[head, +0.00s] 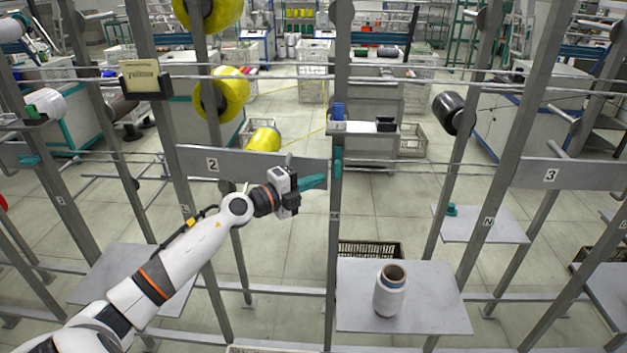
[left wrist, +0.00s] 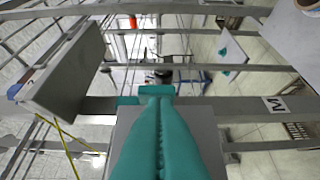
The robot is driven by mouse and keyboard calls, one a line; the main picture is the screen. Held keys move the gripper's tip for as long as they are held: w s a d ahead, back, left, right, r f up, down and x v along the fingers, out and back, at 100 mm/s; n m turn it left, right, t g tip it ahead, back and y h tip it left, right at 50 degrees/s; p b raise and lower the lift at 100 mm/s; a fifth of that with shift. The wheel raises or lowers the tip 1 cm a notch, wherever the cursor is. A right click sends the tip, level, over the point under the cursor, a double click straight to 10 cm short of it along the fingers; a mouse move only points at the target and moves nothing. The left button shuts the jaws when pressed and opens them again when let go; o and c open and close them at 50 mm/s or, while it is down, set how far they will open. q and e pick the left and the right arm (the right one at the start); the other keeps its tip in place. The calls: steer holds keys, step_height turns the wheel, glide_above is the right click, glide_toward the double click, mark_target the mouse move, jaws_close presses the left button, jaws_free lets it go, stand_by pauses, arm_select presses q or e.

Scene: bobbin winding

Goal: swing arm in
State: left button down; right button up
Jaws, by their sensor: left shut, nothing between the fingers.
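My left gripper (head: 322,180) reaches in from the left, below the grey plate marked 2 (head: 250,164). Its teal fingers are shut and empty, pointing right toward the grey upright post (head: 334,230). A teal piece (head: 338,160) sits on that post, just above and right of the fingertips. In the left wrist view, the closed fingers (left wrist: 157,112) point at a small teal piece (left wrist: 152,92) on the post's crossing bar; I cannot tell whether they touch. Which part is the swing arm is unclear. My right gripper is not in view.
A yellow bobbin (head: 263,139) sits just behind the plate, with yellow thread running from it. A white cone (head: 389,291) stands on a grey shelf (head: 440,310) at lower right. Slanted posts and thin rails surround my arm. Open floor lies behind the frame.

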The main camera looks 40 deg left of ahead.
arm_select(q)
steer(key=shift+w+a, duration=0.1)
steer(key=shift+w, duration=0.15)
